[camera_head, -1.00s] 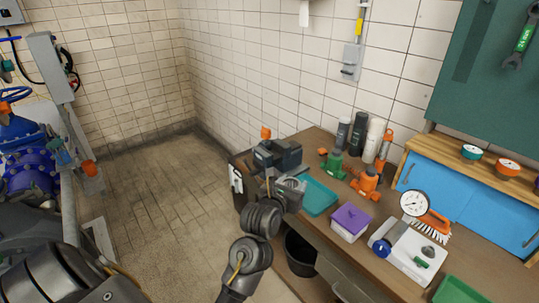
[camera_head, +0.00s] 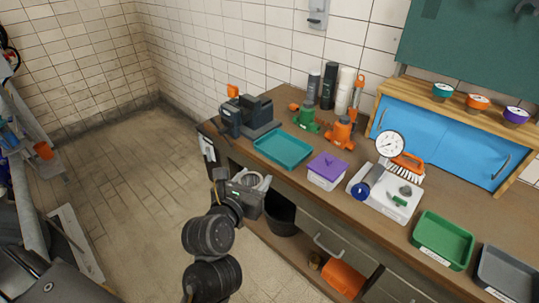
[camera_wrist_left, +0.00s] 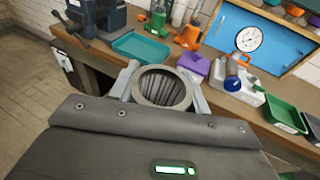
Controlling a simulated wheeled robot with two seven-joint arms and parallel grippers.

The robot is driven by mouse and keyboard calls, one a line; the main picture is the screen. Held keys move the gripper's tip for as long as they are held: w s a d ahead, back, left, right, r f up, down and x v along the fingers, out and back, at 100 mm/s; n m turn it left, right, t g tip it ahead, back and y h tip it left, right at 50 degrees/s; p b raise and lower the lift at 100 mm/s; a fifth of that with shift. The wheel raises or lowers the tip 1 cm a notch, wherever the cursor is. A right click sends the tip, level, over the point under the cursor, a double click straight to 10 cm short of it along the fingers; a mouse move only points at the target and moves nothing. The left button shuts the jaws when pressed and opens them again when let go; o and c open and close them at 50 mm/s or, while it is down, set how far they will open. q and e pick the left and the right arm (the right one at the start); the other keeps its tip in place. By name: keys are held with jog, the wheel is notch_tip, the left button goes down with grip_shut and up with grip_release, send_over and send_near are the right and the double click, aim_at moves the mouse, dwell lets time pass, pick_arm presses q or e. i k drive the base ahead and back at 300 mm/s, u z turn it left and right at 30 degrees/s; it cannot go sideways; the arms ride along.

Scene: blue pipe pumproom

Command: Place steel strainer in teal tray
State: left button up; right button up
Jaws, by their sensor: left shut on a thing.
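The steel strainer (camera_wrist_left: 163,88) is a ribbed cylinder with a wide ring rim, seen in the left wrist view between the two fingers of my left gripper (camera_wrist_left: 162,90). The left gripper is shut on it. In the head view my left gripper (camera_head: 252,184) holds the strainer in front of the bench edge, below and left of the tray. The teal tray (camera_head: 283,149) lies empty on the bench near its left end. It also shows in the left wrist view (camera_wrist_left: 141,47), beyond the strainer. My right gripper is not in view.
A vise (camera_head: 248,118) stands left of the tray, with green (camera_head: 306,119) and orange (camera_head: 341,133) fittings behind it. A purple-lidded box (camera_head: 327,170) sits at its right. Further right are a white scale-like tray, a green tray (camera_head: 442,240) and a grey tray.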

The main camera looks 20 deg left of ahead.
aim_at(272, 150)
jog(key=u, duration=1.6)
jog(key=k, duration=0.85)
jog(key=z, duration=1.7)
jog(key=i, duration=0.5)
